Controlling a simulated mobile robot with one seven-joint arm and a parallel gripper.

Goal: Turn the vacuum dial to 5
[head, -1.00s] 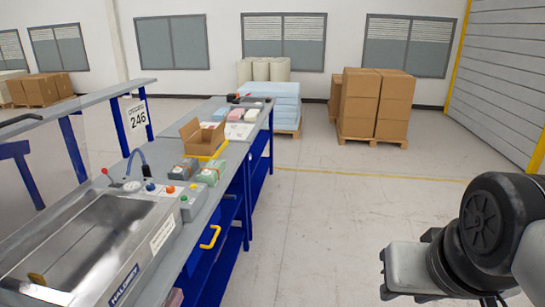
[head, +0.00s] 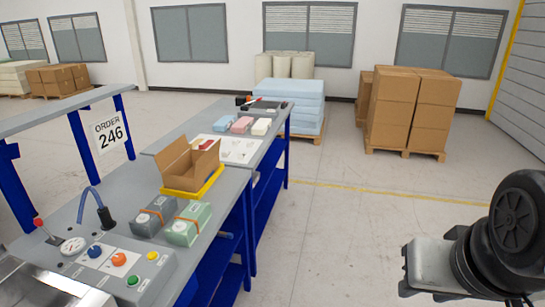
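A grey control panel (head: 120,272) stands at the lower left on the bench, by the metal machine. It carries a blue knob (head: 95,251) and an orange-red knob (head: 118,260), each on a pale plate. Their scale marks are too small to read, and I cannot tell which one is the vacuum dial or its setting. A round white gauge (head: 72,246) is left of the knobs. Yellow (head: 152,255) and green (head: 132,281) buttons are on the right side.
A red-knobbed lever (head: 39,222) and a blue hose (head: 88,200) stand behind the panel. Grey (head: 153,215) and green (head: 188,224) banded packs and an open cardboard box (head: 188,163) are farther along the bench. The floor (head: 340,235) right of the bench is clear.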

